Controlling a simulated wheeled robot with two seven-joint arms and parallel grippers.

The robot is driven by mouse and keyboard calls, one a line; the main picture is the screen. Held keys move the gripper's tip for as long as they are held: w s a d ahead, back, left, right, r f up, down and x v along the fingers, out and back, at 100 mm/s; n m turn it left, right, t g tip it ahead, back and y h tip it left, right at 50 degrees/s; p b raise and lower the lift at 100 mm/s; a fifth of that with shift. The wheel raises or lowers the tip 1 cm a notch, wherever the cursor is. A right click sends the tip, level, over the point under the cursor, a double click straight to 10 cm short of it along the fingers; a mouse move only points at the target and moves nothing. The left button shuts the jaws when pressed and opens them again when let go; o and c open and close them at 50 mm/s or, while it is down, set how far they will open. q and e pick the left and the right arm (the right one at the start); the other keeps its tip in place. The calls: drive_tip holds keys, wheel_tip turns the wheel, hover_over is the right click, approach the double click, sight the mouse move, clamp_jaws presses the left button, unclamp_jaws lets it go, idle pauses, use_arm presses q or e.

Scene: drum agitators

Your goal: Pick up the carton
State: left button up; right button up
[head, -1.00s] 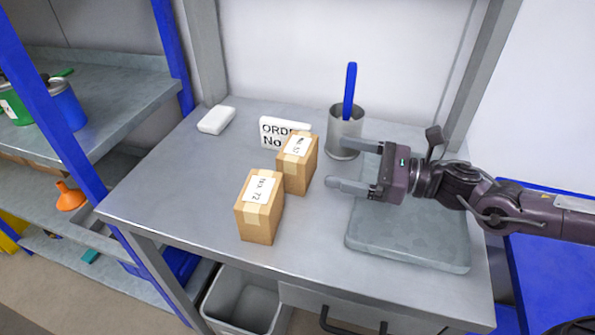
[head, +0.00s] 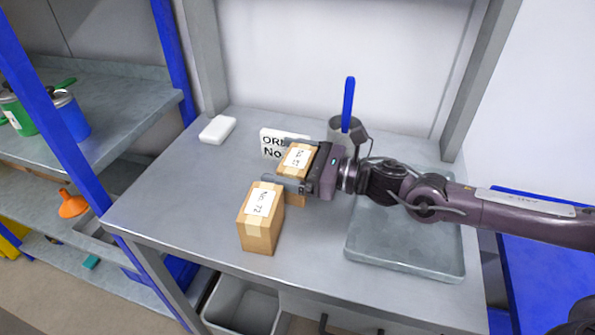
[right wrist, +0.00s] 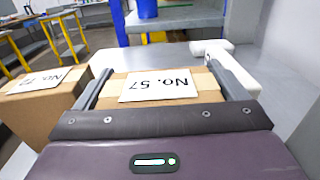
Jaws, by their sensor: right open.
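Two brown cartons stand on the grey metal table. The carton labelled No. 57 (head: 297,158) is the farther one, and its label also shows in the right wrist view (right wrist: 157,85). The carton labelled No. 72 (head: 261,219) stands nearer the front, and it shows at the left of the right wrist view (right wrist: 40,100). My right gripper (head: 293,162) is open, with one finger on each side of carton No. 57. The near finger lies between the two cartons. I cannot tell whether the fingers touch. My left gripper is not in view.
An order sign (head: 273,143) stands just behind carton No. 57. A metal cup (head: 336,129) with a blue stick is behind my gripper. A white block (head: 217,129) lies at the back left. The table's left part is clear.

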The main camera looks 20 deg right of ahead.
drive_tip(key=c, duration=0.9)
drive_tip(key=shift+o, duration=0.2)
drive_tip(key=shift+r, duration=0.1)
